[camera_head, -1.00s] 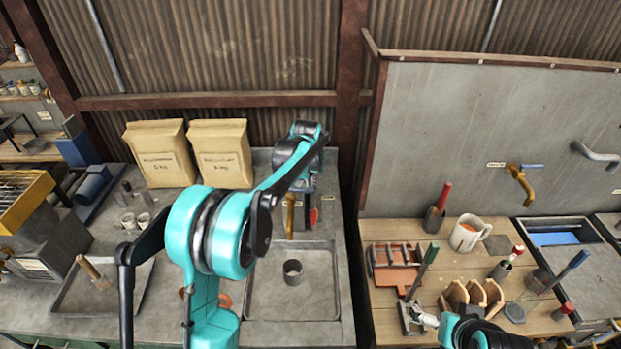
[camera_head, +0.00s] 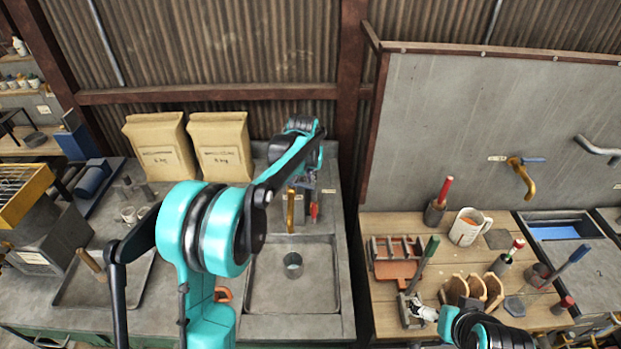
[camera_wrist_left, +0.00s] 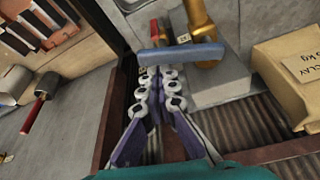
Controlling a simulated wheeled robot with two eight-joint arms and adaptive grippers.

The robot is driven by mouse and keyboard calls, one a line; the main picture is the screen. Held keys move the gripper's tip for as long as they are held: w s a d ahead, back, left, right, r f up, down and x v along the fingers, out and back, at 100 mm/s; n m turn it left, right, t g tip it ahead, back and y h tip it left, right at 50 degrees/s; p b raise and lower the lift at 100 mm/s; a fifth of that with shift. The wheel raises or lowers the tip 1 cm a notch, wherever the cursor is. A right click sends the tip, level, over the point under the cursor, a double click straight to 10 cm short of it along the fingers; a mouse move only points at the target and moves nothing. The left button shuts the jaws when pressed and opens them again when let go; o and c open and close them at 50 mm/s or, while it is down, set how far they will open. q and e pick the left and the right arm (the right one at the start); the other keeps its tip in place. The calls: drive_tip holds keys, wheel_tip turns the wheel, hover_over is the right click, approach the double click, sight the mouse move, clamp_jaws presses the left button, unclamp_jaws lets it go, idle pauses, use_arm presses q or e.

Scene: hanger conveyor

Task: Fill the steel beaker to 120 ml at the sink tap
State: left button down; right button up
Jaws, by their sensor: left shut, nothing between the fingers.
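The steel beaker (camera_head: 293,265) stands upright in the sink basin (camera_head: 262,297), below the brass tap spout (camera_head: 291,210). The brass tap (camera_wrist_left: 199,20) rises behind the lever. My right gripper (camera_head: 425,313) is low over the wooden bench, its fingers too small to read.
A tray (camera_head: 75,287) lies left of the basin. The wooden bench (camera_head: 385,332) at right holds a mug (camera_head: 466,228), a red rack (camera_head: 396,270) and several tools. A second tap (camera_head: 522,178) is on the grey panel.

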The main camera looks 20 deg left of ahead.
use_arm(q)
drive_tip(key=w+v, duration=0.1)
drive_tip(key=v, duration=1)
drive_tip(key=shift+a+r, duration=0.25)
drive_tip(key=shift+r, duration=0.2)
drive_tip(key=shift+s, duration=0.1)
idle(6.3)
